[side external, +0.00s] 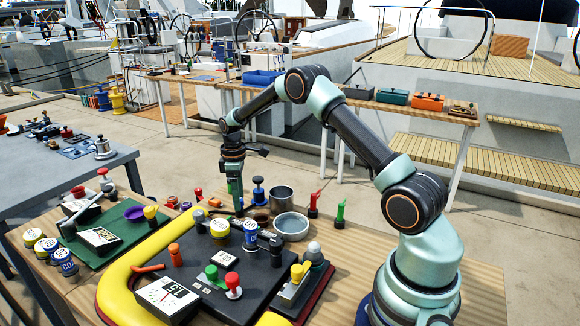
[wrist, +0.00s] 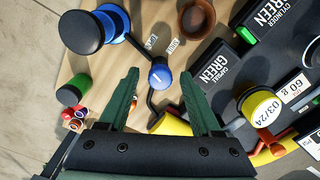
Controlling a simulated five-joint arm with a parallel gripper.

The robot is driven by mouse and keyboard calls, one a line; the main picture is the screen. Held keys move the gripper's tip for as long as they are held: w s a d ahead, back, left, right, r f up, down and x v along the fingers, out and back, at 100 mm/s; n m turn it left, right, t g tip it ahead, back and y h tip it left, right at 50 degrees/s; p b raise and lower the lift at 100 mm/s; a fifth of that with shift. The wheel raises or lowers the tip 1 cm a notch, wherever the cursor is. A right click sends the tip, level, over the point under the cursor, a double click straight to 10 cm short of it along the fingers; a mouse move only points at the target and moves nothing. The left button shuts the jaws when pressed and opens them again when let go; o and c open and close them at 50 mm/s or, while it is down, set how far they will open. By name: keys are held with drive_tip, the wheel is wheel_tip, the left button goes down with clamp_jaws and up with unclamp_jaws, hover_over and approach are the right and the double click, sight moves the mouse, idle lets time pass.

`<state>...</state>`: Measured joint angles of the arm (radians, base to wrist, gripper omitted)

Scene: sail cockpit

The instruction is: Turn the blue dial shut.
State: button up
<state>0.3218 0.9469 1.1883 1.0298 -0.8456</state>
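The blue dial (wrist: 160,75) shows in the wrist view as a small round knob with a pale mark on its top. Two small pale labels (wrist: 162,44) lie just beyond it, too small to read surely. My gripper (wrist: 161,84) is open, with one dark green finger on each side of the dial in the picture. I cannot tell whether either finger touches it. In the side external view my gripper (side external: 236,208) points down at the wooden table's far part, and I cannot make out the dial there.
A metal pot (side external: 282,197) and a pale bowl (side external: 291,225) stand right of my gripper. The black board (side external: 195,262) is crowded.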

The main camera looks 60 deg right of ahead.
clamp_jaws()
drive_tip(key=shift+m, duration=0.4)
drive_tip(key=m, duration=0.2)
drive_tip(key=shift+m, duration=0.4)
drive_tip(key=m, duration=0.3)
drive_tip(key=shift+m, duration=0.4)
drive_tip(key=m, duration=0.4)
drive_tip(key=shift+d, duration=0.1)
drive_tip(key=shift+m, duration=1.7)
